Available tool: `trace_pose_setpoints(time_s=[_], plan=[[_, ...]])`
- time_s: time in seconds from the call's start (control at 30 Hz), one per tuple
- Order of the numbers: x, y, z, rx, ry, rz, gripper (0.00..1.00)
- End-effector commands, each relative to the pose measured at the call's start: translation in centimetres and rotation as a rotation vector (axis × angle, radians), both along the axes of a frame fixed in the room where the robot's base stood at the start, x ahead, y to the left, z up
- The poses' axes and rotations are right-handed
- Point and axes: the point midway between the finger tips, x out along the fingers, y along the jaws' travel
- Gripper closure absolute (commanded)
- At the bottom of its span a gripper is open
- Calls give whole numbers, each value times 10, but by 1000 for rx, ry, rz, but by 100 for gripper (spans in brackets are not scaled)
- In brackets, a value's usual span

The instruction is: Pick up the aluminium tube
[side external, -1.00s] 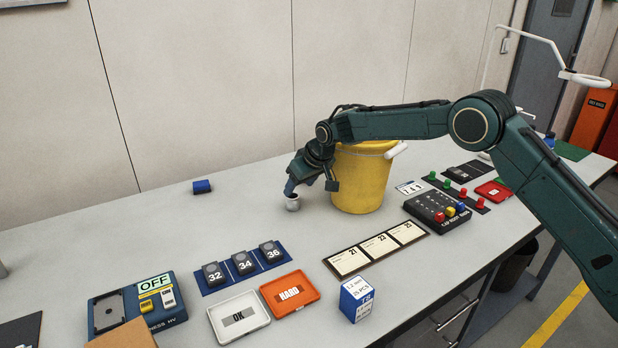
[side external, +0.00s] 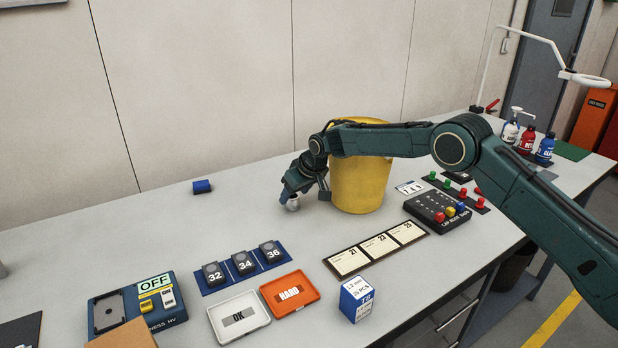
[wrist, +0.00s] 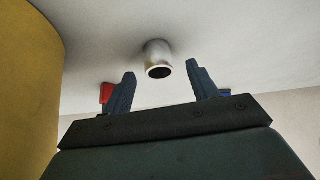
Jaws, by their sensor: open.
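The aluminium tube (side external: 293,203) is a short silvery cylinder on the grey table, left of the yellow bucket. In the wrist view the tube (wrist: 158,57) stands on the table with its dark open end toward me, in line with the gap between my fingers. My gripper (side external: 290,198) is low at the tube and partly hides it in the side view. In the wrist view my gripper (wrist: 160,85) has its two blue fingers well apart, with nothing held between them.
The yellow bucket (side external: 358,180) stands close to the right of my gripper. A blue block (side external: 202,187) lies to the left. Numbered blocks 32, 34, 36 (side external: 243,262) and a card strip (side external: 375,248) lie nearer the front. The table around the tube's left is clear.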

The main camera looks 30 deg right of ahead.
Motion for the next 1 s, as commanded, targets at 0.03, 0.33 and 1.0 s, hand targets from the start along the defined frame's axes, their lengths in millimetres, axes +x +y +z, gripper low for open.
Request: trace_pose_setpoints(time_s=[0.03, 0.33, 1.0], plan=[[3, 0, -5, 0, 1, 0, 41], [14, 2, -24, 0, -1, 0, 41], [16, 3, -27, 0, -1, 0, 49]])
